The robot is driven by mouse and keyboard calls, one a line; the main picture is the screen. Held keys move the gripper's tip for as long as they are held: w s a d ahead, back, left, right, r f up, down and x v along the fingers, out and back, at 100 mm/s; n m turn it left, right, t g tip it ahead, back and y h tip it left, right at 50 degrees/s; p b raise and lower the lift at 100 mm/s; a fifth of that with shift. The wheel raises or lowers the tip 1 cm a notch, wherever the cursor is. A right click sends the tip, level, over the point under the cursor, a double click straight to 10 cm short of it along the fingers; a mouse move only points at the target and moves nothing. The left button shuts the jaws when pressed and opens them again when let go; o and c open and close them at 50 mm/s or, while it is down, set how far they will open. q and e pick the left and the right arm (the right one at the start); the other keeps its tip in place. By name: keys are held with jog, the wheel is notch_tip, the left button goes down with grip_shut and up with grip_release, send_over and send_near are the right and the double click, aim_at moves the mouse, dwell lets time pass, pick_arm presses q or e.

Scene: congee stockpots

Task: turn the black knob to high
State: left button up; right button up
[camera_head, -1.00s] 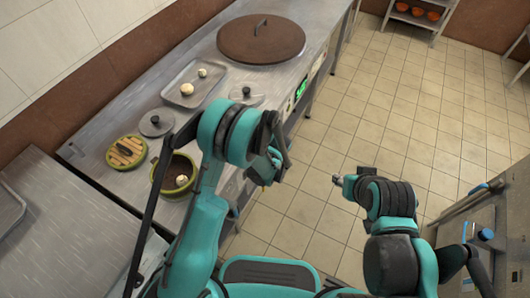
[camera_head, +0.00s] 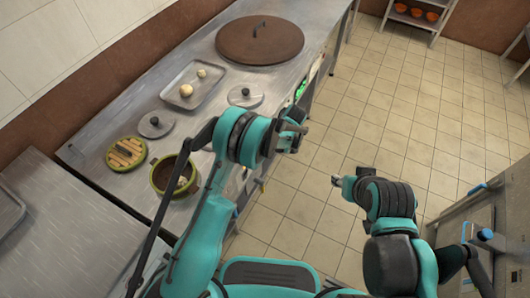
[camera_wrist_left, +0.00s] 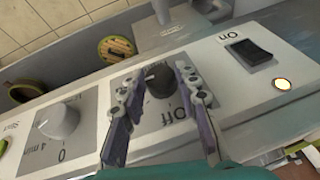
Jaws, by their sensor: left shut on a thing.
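The black knob (camera_wrist_left: 160,82) is on the grey control panel, in the middle of the left wrist view. The word "Off" is printed on its plate, below and right of it. My left gripper (camera_wrist_left: 158,90) has one finger on each side of the knob and is shut on it. Part of the knob is hidden by the fingers. In the head view my left gripper (camera_head: 292,130) is at the counter's front edge, and the knob cannot be made out there. My right gripper (camera_head: 340,181) is out over the floor, away from the counter; its jaw state is unclear.
A silver timer knob (camera_wrist_left: 60,121) sits left of the black knob. A black rocker switch (camera_wrist_left: 248,52) marked "On" and a lit lamp (camera_wrist_left: 282,84) are to its right. A green pot (camera_head: 160,178), a tray (camera_head: 180,97) and a big round lid (camera_head: 260,45) are on the counter.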

pick_arm(q)
jog(key=shift+w+g+y, duration=0.1)
jog(key=shift+g+y, duration=0.2)
jog(key=shift+g, duration=0.2)
jog(key=o, duration=1.2)
jog(key=shift+c, duration=0.2)
jog(key=v, duration=1.2)
